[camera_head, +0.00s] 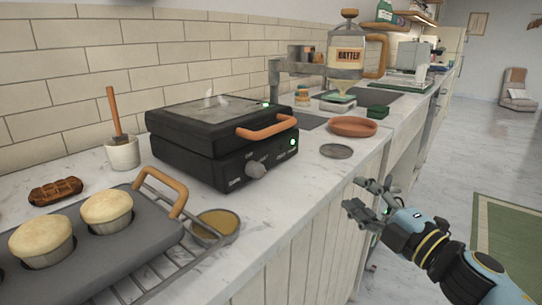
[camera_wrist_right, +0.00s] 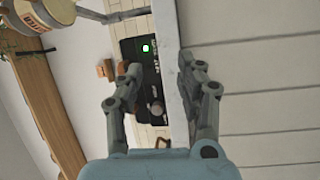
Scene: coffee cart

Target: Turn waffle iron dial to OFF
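The black waffle iron (camera_head: 205,150) stands closed on the marble counter, with a brown curved handle (camera_head: 268,127) at its front. Its grey dial (camera_head: 256,169) is on the front panel, beside a lit green light (camera_head: 292,142). The dial's setting is too small to read. My right gripper (camera_head: 366,197) is open and empty, off the counter's front edge and right of the iron, not touching it. In the right wrist view the dial (camera_wrist_right: 157,108) and green light (camera_wrist_right: 146,48) show between and beyond the open fingers (camera_wrist_right: 150,75). My left gripper is not in view.
A muffin tin (camera_head: 130,238) on a wire rack stands front left. A small bowl of batter (camera_head: 218,222), a terracotta dish (camera_head: 353,126) and a grey disc (camera_head: 336,151) are near the iron. A batter dispenser (camera_head: 346,55) stands behind. Space before the dial looks clear.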

